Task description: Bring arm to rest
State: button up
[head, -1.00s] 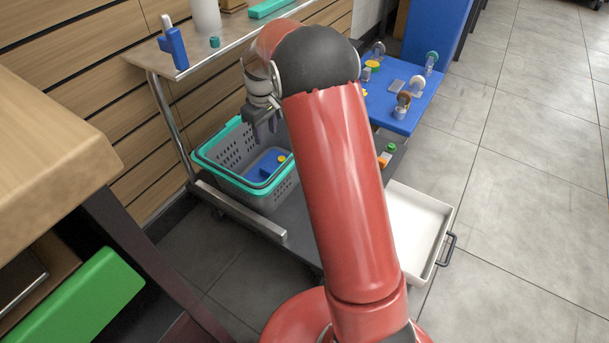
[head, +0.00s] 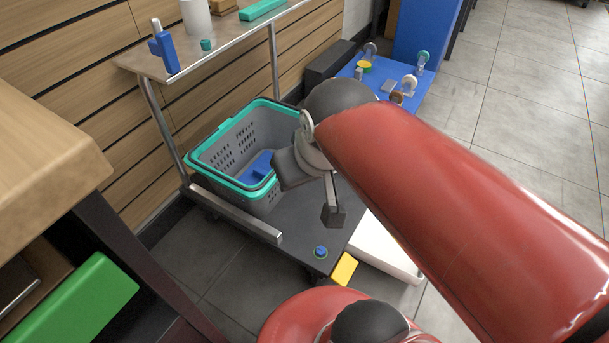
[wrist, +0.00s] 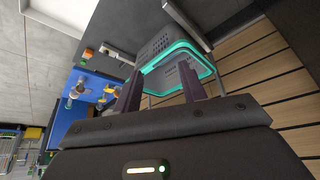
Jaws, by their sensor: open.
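My gripper (wrist: 160,88) is open in the wrist view, with its two dark fingers apart and nothing held between them. In the head view my wrist hangs over the cart's lower deck, just right of the basket; the fingers are hard to make out there. The grey basket (head: 228,190) with a teal rim stands on the dark lower deck (head: 300,225) and holds a blue object (head: 262,163). The basket's teal rim also shows beyond the fingers in the wrist view (wrist: 165,57).
A metal shelf (head: 222,50) above holds a blue item (head: 165,52) and a white cylinder (head: 196,17). A blue surface (head: 408,102) with small items lies behind my arm. A white tray (head: 385,250) is partly hidden. A wooden counter (head: 45,140) stands left; floor at right is clear.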

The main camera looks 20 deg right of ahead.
jog(key=shift+s+f+m, duration=0.15)
jog(key=shift+s+f, duration=0.1)
jog(key=shift+s, duration=0.45)
jog(key=shift+s+f+m, duration=0.15)
jog(key=shift+s+f, duration=0.05)
jog(key=shift+s, duration=0.45)
